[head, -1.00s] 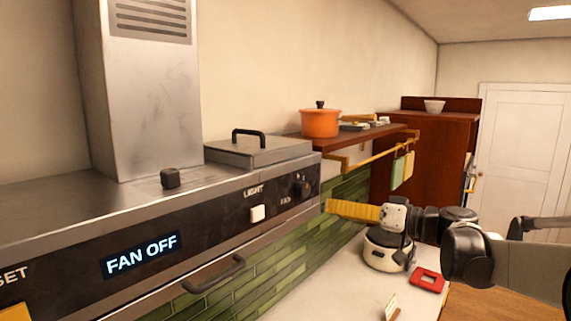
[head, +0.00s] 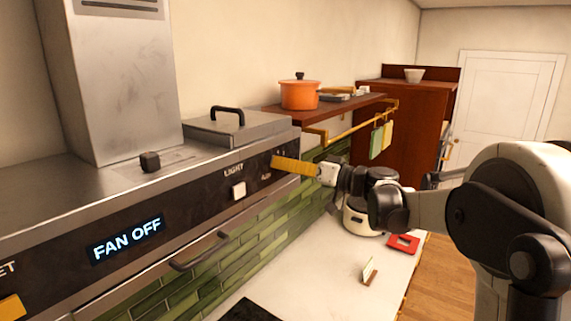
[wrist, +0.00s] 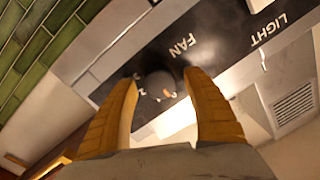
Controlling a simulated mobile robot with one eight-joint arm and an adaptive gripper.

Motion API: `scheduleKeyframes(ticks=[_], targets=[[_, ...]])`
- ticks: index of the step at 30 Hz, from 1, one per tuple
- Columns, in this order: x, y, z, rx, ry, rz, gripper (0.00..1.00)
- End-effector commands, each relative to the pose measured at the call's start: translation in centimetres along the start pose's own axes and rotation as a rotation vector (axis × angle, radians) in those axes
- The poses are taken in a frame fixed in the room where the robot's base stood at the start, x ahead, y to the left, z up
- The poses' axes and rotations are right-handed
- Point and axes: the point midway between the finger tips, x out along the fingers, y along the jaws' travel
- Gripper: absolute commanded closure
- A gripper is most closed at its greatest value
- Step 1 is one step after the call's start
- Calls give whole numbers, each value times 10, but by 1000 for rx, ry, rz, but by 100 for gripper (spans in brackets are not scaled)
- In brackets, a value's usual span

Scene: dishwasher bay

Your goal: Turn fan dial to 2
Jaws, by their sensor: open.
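The fan dial (wrist: 158,85) is a dark round knob on the hood's black front panel, under the word FAN in the wrist view. My gripper (wrist: 164,77) is open, with one yellow finger on each side of the dial. I cannot tell whether the fingers touch it. In the head view my gripper (head: 276,163) is at the right end of the panel and hides the dial. The display (head: 127,241) on the panel reads FAN OFF.
A white light switch (head: 239,191) sits left of the dial, and a bar handle (head: 200,252) is below. A shelf (head: 345,107) with an orange pot (head: 299,95) and a yellow rail (head: 350,127) is just to the right. The counter holds a red item (head: 403,243).

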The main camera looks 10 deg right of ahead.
Motion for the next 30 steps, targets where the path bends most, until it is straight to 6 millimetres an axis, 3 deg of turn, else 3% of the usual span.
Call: scheduleKeyframes(ticks=[5, 11, 20, 30], targets=[[0, 0, 0, 0, 0, 0, 41], [0, 0, 0, 0, 0, 0, 96], [0, 0, 1, 23, 2, -1, 96], [0, 2, 2, 218, 15, -9, 96]])
